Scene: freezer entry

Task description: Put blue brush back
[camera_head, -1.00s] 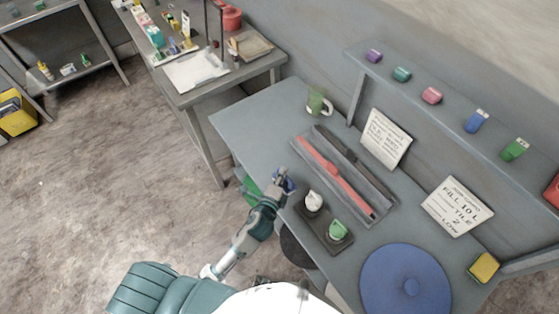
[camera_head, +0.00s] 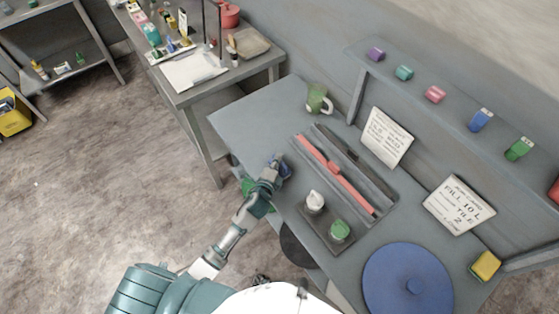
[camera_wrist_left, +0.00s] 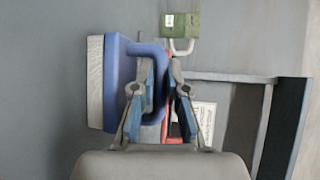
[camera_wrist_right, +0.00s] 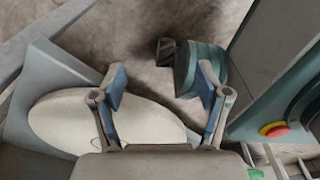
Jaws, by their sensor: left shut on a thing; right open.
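The blue brush (camera_wrist_left: 118,85) has a pale bristle side and a looped handle. My left gripper (camera_wrist_left: 162,68) is shut on the brush's handle. In the head view my left gripper (camera_head: 275,163) is at the near left edge of the grey bench (camera_head: 250,112), with a bit of the blue brush (camera_head: 286,171) showing beside it. Whether the brush touches the bench is hard to tell. My right gripper (camera_wrist_right: 162,85) is open and empty, seen only in its own wrist view.
A grey tray (camera_head: 378,181) with a red strip stands right of the left gripper. Bare bench top lies left of the mug.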

